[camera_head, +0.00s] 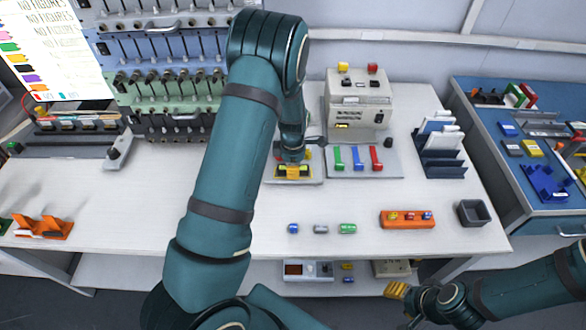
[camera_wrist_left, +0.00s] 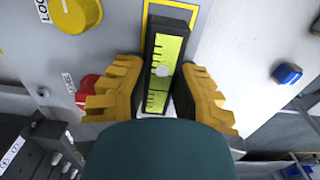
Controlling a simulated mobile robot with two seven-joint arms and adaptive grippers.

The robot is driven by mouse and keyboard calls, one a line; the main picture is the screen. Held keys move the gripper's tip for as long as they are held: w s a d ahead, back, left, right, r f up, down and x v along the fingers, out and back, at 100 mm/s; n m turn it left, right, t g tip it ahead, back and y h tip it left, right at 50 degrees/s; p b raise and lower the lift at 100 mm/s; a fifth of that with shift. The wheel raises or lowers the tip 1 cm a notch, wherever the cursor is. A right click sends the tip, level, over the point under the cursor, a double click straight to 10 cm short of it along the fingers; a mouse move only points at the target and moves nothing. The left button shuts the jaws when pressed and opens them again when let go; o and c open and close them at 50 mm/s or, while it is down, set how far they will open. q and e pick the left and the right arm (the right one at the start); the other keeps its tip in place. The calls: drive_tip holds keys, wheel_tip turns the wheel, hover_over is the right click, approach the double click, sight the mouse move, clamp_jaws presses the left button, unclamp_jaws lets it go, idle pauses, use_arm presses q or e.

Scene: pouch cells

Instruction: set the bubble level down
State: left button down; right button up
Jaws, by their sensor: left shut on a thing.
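The bubble level (camera_wrist_left: 164,62), a black bar with a yellow-green face, shows between the yellow fingers of my left gripper (camera_wrist_left: 160,95) in the wrist view. The gripper is shut on it. Its far end lies over a yellow-bordered marking (camera_wrist_left: 192,8) on a grey panel (camera_wrist_left: 112,42); I cannot tell if it touches. In the head view my left gripper (camera_head: 293,172) is low over this panel near the table's middle, and the fingers and arm largely hide the level. My right gripper (camera_head: 396,289) hangs off the table's front edge, its opening unclear.
A yellow knob (camera_wrist_left: 75,12) and a red button (camera_wrist_left: 85,90) stand beside the level. A panel with coloured levers (camera_head: 358,160) and a grey device (camera_head: 358,105) are close by. Small cells (camera_head: 320,229), an orange tray (camera_head: 407,219) and a dark bin (camera_head: 473,213) sit nearer the front.

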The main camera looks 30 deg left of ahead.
use_arm(q)
drive_tip(key=shift+f, duration=0.1)
drive_tip(key=c, duration=0.9)
unclamp_jaws()
wheel_tip(320, 180, up, 12)
drive_tip(key=p, duration=0.2)
drive_tip(key=shift+p, duration=0.35)
